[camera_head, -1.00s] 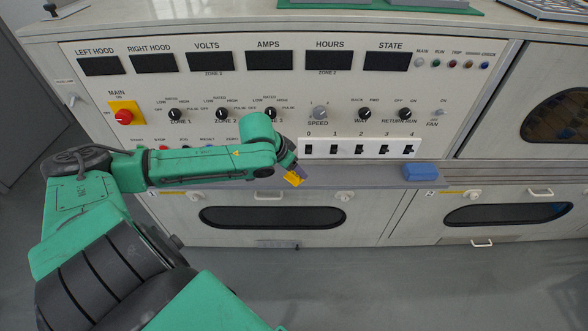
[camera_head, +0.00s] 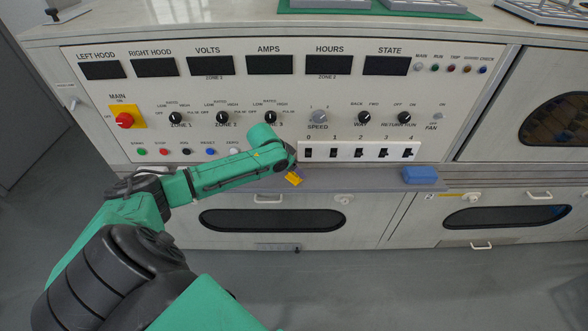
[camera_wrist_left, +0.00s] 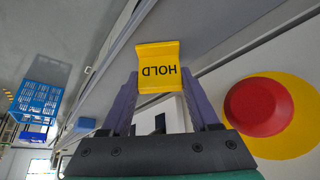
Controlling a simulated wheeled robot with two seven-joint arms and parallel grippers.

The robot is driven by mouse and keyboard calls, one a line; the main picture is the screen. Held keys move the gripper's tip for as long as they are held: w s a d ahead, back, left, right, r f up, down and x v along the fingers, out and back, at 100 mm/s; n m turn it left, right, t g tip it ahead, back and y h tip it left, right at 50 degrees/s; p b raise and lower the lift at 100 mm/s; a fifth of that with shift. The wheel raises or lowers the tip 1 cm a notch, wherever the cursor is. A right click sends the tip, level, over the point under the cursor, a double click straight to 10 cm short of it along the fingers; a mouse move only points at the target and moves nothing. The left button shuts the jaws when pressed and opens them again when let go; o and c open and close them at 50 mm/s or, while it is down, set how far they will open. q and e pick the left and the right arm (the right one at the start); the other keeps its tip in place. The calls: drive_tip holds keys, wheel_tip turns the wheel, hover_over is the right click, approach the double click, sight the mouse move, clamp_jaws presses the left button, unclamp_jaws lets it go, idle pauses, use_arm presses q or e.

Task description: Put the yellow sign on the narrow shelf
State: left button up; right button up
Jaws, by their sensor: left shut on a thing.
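The yellow sign (camera_head: 294,179) is small in the head view, at the end of my left arm. In the left wrist view it is a bent yellow plate (camera_wrist_left: 158,66) marked HOLD, held between the two purple fingers. My left gripper (camera_head: 290,171) is shut on it, in front of the lower part of the control panel. The narrow shelf (camera_head: 345,179) is the grey ledge running below the panel. The sign overlaps this ledge in the head view; whether it touches is unclear. My right gripper is not in view.
A blue block (camera_head: 420,175) sits on the ledge at the right. A white switch strip (camera_head: 346,152) is just right of the gripper. The red main knob (camera_head: 124,120) on its yellow plate is at the left. The ledge between sign and block looks clear.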

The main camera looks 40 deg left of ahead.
use_arm(q)
drive_tip(key=shift+f, duration=0.1)
drive_tip(key=o, duration=1.1)
drive_tip(key=shift+c, duration=0.2)
drive_tip(key=p+v, duration=0.3)
drive_tip(key=v, duration=0.9)
drive_tip(key=shift+r+p, duration=0.2)
drive_tip(key=shift+p, duration=0.15)
